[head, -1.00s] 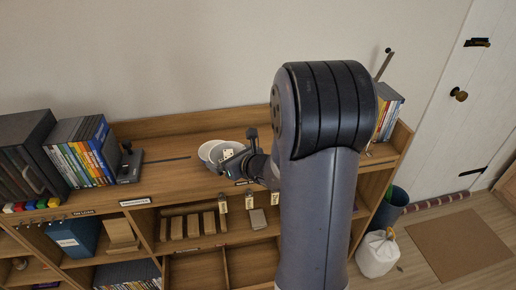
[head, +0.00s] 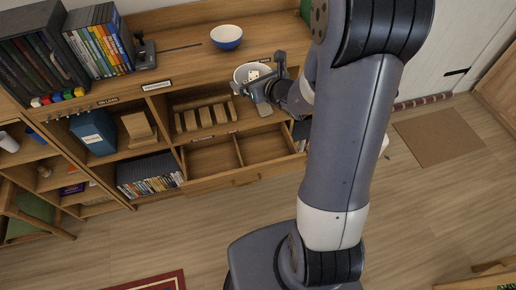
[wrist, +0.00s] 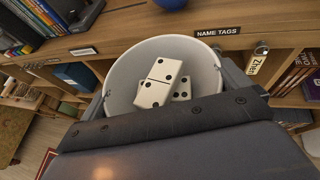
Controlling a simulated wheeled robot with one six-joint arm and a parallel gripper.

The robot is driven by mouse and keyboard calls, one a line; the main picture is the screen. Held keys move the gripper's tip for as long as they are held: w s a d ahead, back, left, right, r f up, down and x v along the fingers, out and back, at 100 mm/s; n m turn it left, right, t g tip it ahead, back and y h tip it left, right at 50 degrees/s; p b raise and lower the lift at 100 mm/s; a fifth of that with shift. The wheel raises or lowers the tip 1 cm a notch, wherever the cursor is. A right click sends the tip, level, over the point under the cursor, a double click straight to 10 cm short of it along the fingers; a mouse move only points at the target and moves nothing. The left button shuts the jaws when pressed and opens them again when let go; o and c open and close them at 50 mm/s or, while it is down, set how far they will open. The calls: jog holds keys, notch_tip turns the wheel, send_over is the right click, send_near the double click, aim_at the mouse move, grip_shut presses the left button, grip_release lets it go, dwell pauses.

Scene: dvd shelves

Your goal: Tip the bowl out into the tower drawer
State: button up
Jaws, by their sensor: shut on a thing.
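A white bowl (head: 240,72) is held by my gripper (head: 262,88) just in front of the cabinet's top edge. In the wrist view the bowl (wrist: 122,82) looks upright, with a few white dominoes (wrist: 160,83) with black pips lying inside. My gripper is shut on the bowl; its dark body hides the near rim. An open wooden drawer (head: 239,152) with a divider sticks out of the cabinet, below the bowl and slightly left. Its compartments look empty. I cannot read a label on it.
A blue bowl (head: 226,38) with a white inside stands on the cabinet top (head: 185,58). A shelf of wooden blocks (head: 205,117) lies above the drawer. Books (head: 100,48) stand at the left. A name tags label (wrist: 218,32) is on the edge. Floor in front is clear.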

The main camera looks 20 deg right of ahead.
jog(key=w+d+f+b, duration=0.1)
jog(key=w+f+b, duration=0.2)
jog(key=f+b, duration=1.7)
jog(key=w+d+f+n+y+b, duration=0.1)
jog(key=w+f+b, duration=0.2)
jog(key=f+b, duration=1.8)
jog(key=b, duration=0.6)
jog(key=shift+w+f+g, duration=0.3)
jog(key=shift+d+r+p, duration=0.1)
jog(key=shift+r+p, duration=0.2)
jog(key=shift+p, duration=0.1)
